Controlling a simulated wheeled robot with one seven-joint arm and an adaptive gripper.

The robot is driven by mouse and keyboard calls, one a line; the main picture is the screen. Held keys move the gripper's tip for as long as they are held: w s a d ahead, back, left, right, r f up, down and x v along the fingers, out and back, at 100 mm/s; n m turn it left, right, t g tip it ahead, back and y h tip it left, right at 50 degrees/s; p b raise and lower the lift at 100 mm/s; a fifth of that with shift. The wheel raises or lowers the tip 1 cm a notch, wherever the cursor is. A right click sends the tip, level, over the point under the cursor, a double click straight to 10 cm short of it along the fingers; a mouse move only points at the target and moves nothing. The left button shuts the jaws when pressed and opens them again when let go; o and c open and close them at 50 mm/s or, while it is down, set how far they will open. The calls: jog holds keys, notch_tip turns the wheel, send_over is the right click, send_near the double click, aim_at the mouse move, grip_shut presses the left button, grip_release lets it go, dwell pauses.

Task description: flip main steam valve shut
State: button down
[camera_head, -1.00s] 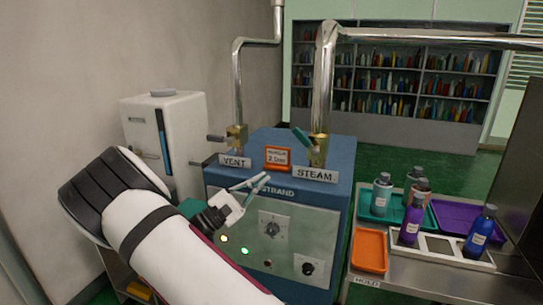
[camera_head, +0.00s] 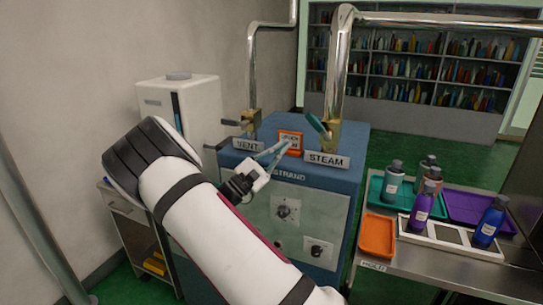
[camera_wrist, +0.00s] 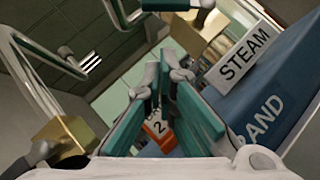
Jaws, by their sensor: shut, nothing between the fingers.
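The steam valve is a brass body (camera_head: 332,137) at the foot of the thick pipe, behind the STEAM label (camera_head: 326,160). Its teal lever (camera_head: 318,125) slants up and left from the body. In the wrist view the STEAM label (camera_wrist: 243,55) is at upper right, and a teal piece, probably the lever (camera_wrist: 168,4), is cut off by the top edge. My gripper (camera_head: 278,150) is shut and empty, in front of the blue machine's top edge near the orange sign, left of and apart from the steam valve. Its teal fingers (camera_wrist: 160,80) also show in the wrist view.
The vent valve (camera_head: 252,123) with its grey lever stands left, behind the VENT label. An orange sign (camera_head: 290,141) stands between the labels. My arm hides part of the blue machine (camera_head: 335,195). At right, a metal bench (camera_head: 425,261) holds trays and several bottles.

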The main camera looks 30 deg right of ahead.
aim_at(319, 126)
jog(key=x, duration=0.3)
jog(key=shift+d+r, duration=0.15)
jog(key=shift+d, duration=0.1)
jog(key=shift+s+d+r+p, duration=0.3)
jog(key=shift+s+r+p, duration=0.5)
jog(key=shift+r, duration=0.1)
jog(key=shift+s+d+r, duration=0.3)
jog(key=shift+d+r, duration=0.05)
jog(key=shift+r, duration=0.05)
